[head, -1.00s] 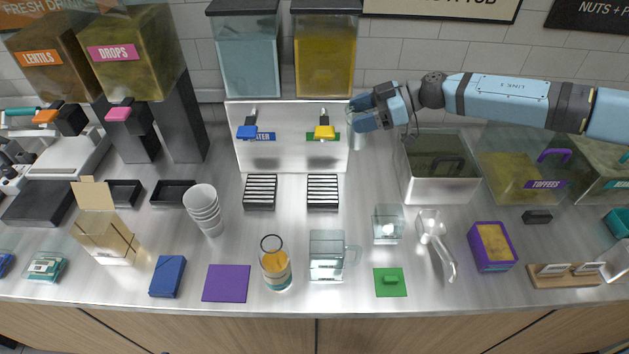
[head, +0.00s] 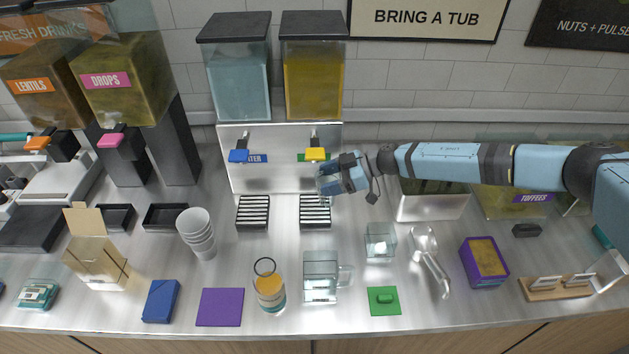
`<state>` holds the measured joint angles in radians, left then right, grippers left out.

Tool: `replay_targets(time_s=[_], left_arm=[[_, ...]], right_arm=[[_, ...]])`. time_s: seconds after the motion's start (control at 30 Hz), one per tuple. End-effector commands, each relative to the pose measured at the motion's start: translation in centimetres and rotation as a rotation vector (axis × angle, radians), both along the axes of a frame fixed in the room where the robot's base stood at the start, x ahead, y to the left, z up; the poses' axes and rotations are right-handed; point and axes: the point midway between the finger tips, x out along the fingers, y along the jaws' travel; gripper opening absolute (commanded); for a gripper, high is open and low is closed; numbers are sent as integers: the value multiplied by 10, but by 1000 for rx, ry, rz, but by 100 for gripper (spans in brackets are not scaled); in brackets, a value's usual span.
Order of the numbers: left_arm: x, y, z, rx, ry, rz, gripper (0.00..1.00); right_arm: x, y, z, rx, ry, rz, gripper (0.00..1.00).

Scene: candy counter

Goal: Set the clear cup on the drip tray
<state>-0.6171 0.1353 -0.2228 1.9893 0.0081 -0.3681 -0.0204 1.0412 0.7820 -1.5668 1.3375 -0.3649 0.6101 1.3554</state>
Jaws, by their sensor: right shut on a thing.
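My right gripper (head: 330,180) comes in from the right and is shut on the clear cup (head: 323,184), which is mostly hidden by the fingers. The cup is at the upper end of the right drip tray (head: 315,213), below the yellow tap (head: 316,153). I cannot tell whether the cup touches the tray. The left drip tray (head: 252,212) is under the blue tap (head: 239,155) and is empty. Both trays are black with pale slats. My left gripper is not in view.
Stacked white cups (head: 197,232) are at left. A metal scoop (head: 428,258) lies at right.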

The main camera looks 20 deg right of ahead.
Motion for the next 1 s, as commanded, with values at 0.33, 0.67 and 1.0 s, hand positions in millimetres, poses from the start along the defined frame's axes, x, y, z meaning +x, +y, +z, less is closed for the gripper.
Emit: replay_targets(time_s=[0.33, 0.67, 1.0], left_arm=[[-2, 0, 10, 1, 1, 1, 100], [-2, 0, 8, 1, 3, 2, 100], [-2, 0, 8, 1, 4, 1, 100]], right_arm=[[9, 36, -11, 0, 2, -1, 40], [10, 35, -13, 0, 0, 0, 82], [9, 34, -12, 0, 0, 0, 91]])
